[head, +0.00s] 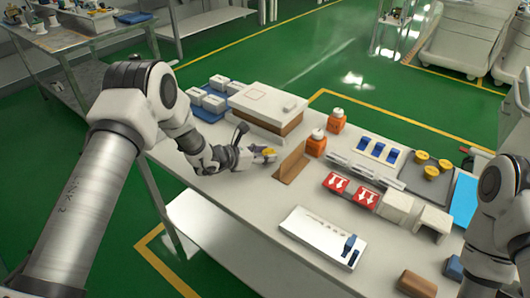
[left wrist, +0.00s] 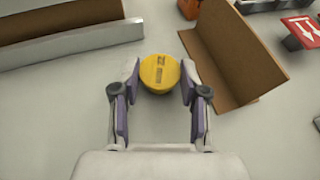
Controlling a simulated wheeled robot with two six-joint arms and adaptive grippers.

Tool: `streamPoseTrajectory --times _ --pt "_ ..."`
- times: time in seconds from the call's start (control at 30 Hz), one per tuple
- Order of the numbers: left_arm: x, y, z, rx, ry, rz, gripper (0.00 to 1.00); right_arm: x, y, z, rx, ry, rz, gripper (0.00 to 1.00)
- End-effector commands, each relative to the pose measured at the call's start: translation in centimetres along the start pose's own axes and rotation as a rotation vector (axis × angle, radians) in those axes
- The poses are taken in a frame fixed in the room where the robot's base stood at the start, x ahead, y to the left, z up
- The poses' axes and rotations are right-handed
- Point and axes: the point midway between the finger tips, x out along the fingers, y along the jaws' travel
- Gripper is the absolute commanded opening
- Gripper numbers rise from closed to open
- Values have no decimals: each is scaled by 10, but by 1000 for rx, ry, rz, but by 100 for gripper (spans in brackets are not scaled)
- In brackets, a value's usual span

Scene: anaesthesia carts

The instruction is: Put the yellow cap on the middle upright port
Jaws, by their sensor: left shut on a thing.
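The yellow cap (left wrist: 159,73) is between the fingertips of my left gripper (left wrist: 159,82), which is shut on it. In the head view the left gripper (head: 262,156) holds the cap (head: 268,151) over the table, just left of an upright brown angled panel (head: 291,162). Its height above the table is hard to judge. Several yellow-topped round pieces (head: 431,172) stand on a grey tray at the right; I cannot tell which thing is the middle upright port. My right gripper is not in view; only part of the right arm shows.
Orange bottles (head: 316,144) stand behind the panel. A white-topped box (head: 267,106) is behind my left gripper. The white table (head: 232,205) is clear in front of the left gripper.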

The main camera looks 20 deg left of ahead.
Motion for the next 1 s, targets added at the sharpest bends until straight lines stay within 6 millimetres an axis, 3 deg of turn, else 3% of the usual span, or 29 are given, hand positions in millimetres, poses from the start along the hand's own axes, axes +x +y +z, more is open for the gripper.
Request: streamPoseTrajectory --times 0.27,0.3,0.33,0.37,0.77,1.0 --pt "2 0 -4 0 0 0 26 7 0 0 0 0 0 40" --pt "1 0 -3 1 0 0 54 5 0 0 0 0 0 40" --pt "1 0 -2 0 0 0 65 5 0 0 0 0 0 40" --pt "1 0 -2 0 0 0 69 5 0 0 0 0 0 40" --pt "-4 1 2 -1 0 1 69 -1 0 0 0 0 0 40" --pt "-59 2 1 -5 -4 4 69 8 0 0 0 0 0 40"
